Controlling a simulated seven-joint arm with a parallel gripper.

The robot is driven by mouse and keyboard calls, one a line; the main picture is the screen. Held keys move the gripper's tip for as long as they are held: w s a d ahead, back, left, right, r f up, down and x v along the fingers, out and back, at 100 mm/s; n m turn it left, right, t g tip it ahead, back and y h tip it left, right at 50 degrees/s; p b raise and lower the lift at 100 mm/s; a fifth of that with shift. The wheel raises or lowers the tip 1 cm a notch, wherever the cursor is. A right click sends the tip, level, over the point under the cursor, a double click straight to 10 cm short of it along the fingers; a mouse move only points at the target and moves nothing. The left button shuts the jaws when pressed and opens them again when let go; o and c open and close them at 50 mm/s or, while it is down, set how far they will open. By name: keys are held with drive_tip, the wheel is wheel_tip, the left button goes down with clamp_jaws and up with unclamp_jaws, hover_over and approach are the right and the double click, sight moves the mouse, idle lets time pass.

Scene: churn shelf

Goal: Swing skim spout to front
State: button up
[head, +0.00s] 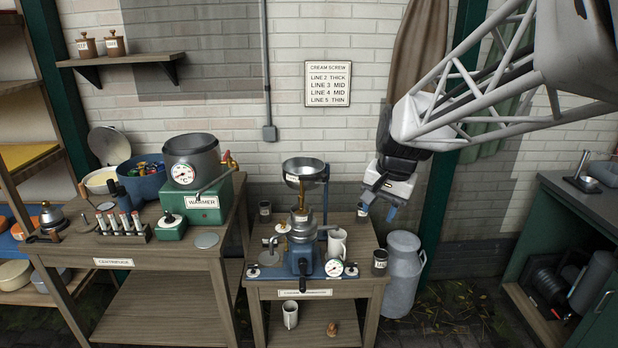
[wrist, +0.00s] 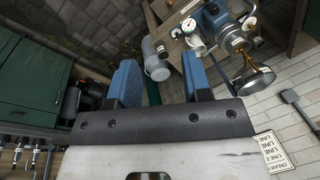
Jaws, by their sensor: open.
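The blue and grey separator (head: 302,262) stands on a small wooden table, with a wide metal supply bowl (head: 304,178) above it. A thin metal spout arm (head: 326,228) reaches right from its upper body toward a white mug, and another short part (head: 277,240) juts left. I cannot tell which is the skim spout. The wrist view shows the separator (wrist: 218,22) at upper right and its bowl (wrist: 254,82) below that. My gripper (head: 377,212) is open and empty, right of the separator and apart from it; its blue fingers also show in the wrist view (wrist: 161,82).
The white mug (head: 337,242) and a dark cup (head: 379,262) stand on the table's right side. A grey milk can (head: 403,275) stands on the floor to the right. The warmer (head: 195,205) is on the left bench. A wall sign (head: 332,84) hangs behind.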

drive_tip(key=w+f+m+y, duration=0.1)
drive_tip(key=w+f+m, duration=0.25)
drive_tip(key=w, duration=1.15)
drive_tip(key=m+g+y, duration=0.1)
drive_tip(key=m+y, duration=0.1)
drive_tip(key=m, duration=0.5)
approach(333, 226)
drive_tip(key=shift+w+a+f, duration=0.25)
drive_tip(key=shift+a+f, duration=0.05)
drive_tip(key=shift+f, duration=0.3)
drive_tip(key=shift+x, duration=3.85)
drive_tip(key=shift+s, duration=0.1)
clamp_jaws()
